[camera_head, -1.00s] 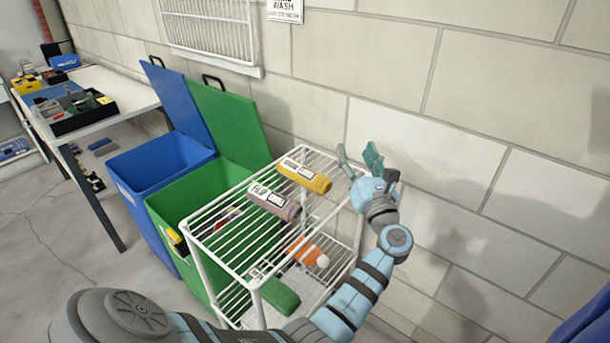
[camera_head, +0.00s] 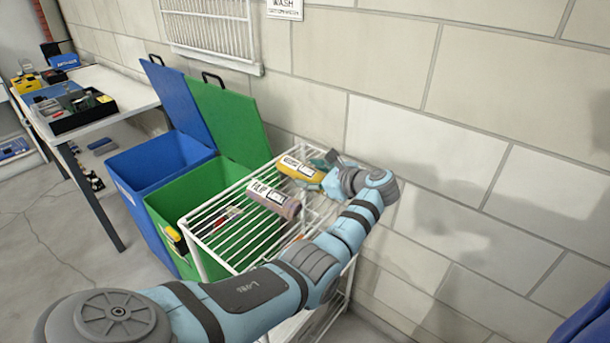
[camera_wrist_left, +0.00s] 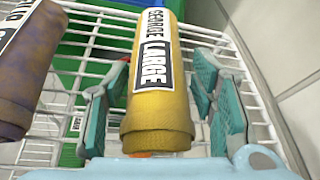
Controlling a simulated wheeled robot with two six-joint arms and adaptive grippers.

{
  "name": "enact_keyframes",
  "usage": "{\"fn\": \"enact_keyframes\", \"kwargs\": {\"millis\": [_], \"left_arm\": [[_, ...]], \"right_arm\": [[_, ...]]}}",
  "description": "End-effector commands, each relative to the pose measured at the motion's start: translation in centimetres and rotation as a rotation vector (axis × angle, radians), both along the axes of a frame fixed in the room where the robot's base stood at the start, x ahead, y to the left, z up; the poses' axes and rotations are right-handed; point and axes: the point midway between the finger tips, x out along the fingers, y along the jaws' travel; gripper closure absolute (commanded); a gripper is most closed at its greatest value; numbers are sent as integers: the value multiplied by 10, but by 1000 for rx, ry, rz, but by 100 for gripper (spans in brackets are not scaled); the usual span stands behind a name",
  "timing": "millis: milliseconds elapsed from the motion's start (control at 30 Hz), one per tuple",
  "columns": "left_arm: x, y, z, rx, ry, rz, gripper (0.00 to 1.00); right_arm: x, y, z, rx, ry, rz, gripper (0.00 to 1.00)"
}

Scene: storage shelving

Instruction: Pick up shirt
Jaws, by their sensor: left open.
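A rolled yellow shirt (camera_head: 297,170) with a white label reading "LARGE" lies on the top wire shelf. In the left wrist view the yellow shirt (camera_wrist_left: 157,100) lies between the two teal fingers of my left gripper (camera_wrist_left: 165,105), which is open with a gap on each side. In the head view my left gripper (camera_head: 328,170) is at the shirt's right end, partly hidden by my wrist. A rolled purple-grey shirt (camera_head: 272,200), also labelled, lies beside it on the left; it also shows in the left wrist view (camera_wrist_left: 28,65). My right gripper is not in view.
The white wire rack (camera_head: 215,208) stands close to the block wall (camera_head: 480,180). Open green (camera_head: 175,200) and blue (camera_head: 150,165) bins stand to its left. A table (camera_head: 85,110) with trays is at the far left. My left arm hides much of the lower shelf.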

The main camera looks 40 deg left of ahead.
Motion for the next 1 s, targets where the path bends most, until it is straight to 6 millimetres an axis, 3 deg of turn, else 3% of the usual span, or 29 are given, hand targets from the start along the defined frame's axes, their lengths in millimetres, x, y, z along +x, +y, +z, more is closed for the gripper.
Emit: {"fn": "enact_keyframes", "kwargs": {"millis": [233,467,767,867,1000], "left_arm": [[1,5,-2,-1,0,0,48],[0,5,-2,0,0,0,85],[1,5,2,0,-1,-1,86],[1,5,13,1,-3,-1,86],[1,5,46,1,-7,0,86]], "right_arm": [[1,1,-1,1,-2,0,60],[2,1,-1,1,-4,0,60],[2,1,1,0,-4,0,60],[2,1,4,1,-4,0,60],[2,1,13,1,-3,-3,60]]}}
